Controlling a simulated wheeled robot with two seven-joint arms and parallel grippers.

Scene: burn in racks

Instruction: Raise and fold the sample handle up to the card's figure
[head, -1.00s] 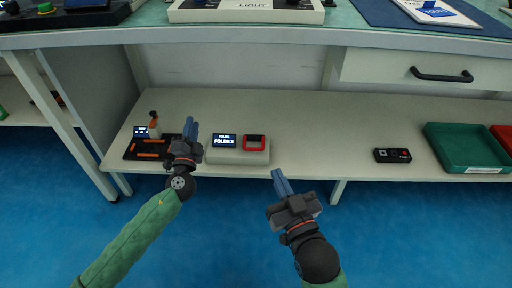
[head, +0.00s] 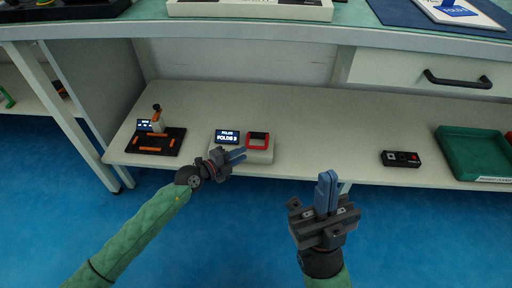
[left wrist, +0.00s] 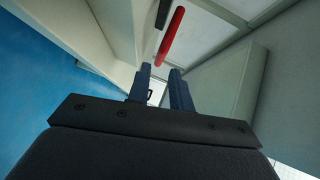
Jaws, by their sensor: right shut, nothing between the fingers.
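A white box (head: 262,158) on the shelf carries a small display (head: 227,137), which seems to read a FOLDS count, and a red square handle (head: 258,134) on its right. A red bar (left wrist: 171,36) in the left wrist view looks like this handle seen edge-on, beyond the fingers. My left gripper (head: 240,155) is in front of the box, just below the handle in the picture; its fingers (left wrist: 160,82) are apart with nothing between them. My right gripper (head: 327,190) is shut and empty in front of the shelf edge. The card (head: 462,12) lies on the upper bench, its figure cut off.
A black board (head: 165,143) with orange bars and a small lever post stands left of the box. A black device (head: 401,159) and a green tray (head: 468,176) stand to the right. The shelf between box and device is clear. The bench edge (head: 250,37) overhangs above.

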